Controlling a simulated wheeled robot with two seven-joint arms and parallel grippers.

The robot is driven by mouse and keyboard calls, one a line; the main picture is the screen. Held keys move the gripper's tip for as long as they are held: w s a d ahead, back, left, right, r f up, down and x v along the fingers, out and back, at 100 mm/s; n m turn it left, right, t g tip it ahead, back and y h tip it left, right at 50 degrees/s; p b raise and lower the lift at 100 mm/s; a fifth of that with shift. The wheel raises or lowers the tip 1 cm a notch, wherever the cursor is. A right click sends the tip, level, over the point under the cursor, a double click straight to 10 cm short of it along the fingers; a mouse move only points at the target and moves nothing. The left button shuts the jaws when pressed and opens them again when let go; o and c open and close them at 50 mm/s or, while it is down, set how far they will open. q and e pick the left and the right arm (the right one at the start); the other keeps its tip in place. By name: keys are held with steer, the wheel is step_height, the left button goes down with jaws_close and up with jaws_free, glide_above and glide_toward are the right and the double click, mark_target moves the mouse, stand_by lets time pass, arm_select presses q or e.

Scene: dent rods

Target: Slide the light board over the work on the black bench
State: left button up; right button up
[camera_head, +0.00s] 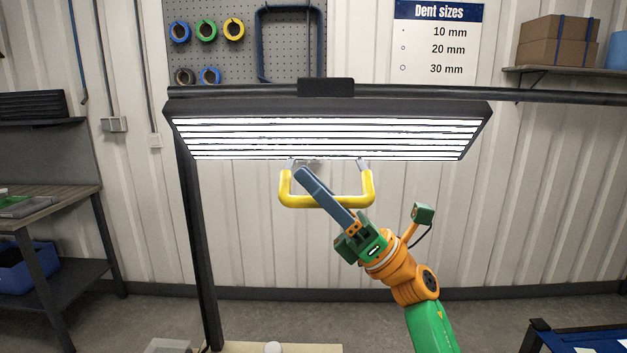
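The light board (325,138) hangs from a black overhead rail (230,92), its lit white strips facing down and toward me. A yellow U-shaped handle (287,190) hangs below its front edge. My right gripper (308,178) reaches up from the lower right, its blue-grey fingers crossing in front of the handle's lower bar. The fingers are seen nearly edge-on, so I cannot tell whether they close on the bar. A dark bench (45,208) stands at the left, with a grey and green item (20,205) at the picture's edge. My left gripper is not in view.
A black post (197,230) stands under the rail's left part. A blue-topped table (590,340) shows at the lower right, and a pale surface (310,348) at the bottom. A pegboard (245,50) with tape rolls and a shelf with boxes (552,42) are on the wall.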

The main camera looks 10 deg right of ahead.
jaws_close()
stand_by(1.2)
